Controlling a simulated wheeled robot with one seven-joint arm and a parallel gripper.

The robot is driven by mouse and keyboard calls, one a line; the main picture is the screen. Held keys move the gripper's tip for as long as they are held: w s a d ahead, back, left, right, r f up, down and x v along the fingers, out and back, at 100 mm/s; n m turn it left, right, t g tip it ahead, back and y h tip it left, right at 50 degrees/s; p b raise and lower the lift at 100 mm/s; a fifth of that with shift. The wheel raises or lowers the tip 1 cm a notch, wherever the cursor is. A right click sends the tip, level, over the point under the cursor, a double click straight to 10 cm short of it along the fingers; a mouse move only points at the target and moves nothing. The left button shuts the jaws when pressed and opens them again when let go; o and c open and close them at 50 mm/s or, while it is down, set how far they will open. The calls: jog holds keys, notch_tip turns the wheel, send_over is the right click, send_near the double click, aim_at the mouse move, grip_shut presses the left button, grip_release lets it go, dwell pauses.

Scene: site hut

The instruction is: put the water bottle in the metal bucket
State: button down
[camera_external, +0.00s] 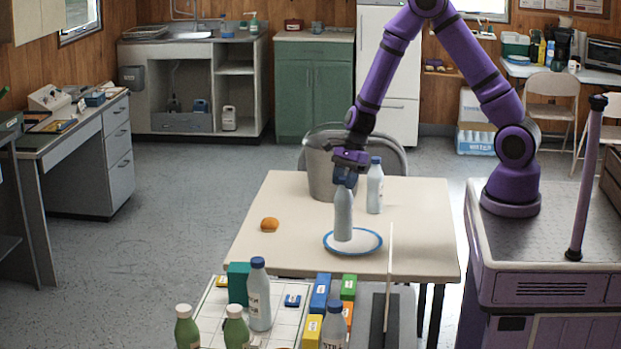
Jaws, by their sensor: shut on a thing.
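The metal bucket (321,178) stands upright at the back of the cream table, grey and open-topped. My gripper (345,181) is in front of its right side, pointing down, shut on the top of a pale bottle (343,215). This bottle is upright over a white plate with a blue rim (370,243); I cannot tell whether its base touches the plate. My fingers hide its cap. A second pale bottle with a blue cap (375,188) stands on the table just right of my gripper. No label tells me which one is the water bottle.
An orange fruit (270,225) lies on the left of the table (425,225). A chair back stands behind the bucket. In front is a white gridded surface (212,318) with several bottles and coloured boxes. The table's left and right parts are mostly clear.

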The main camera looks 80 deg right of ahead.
notch_tip(320, 180, up, 24)
jog(key=f, duration=0.1)
jog(key=w+d+r+m+t, duration=0.1)
jog(key=w+d+m, duration=0.15)
jog(key=d, duration=0.85)
jog(key=w+d+m, duration=0.1)
jog(key=w+d, duration=0.3)
jog(key=d, duration=0.7)
jog(key=s+d+m+h, duration=0.2)
jog(key=d+m, duration=0.2)
jog(key=d, duration=1.7)
notch_tip(320, 180, down, 28)
jog(key=shift+s+f+t, duration=0.15)
jog(key=shift+f+t, duration=0.05)
jog(key=shift+t, duration=0.2)
jog(key=shift+d+n, duration=0.1)
jog(key=shift+n, duration=0.15)
jog(key=c, duration=0.6)
grip_release()
jog(key=shift+f, duration=0.15)
jog(key=shift+c, duration=0.2)
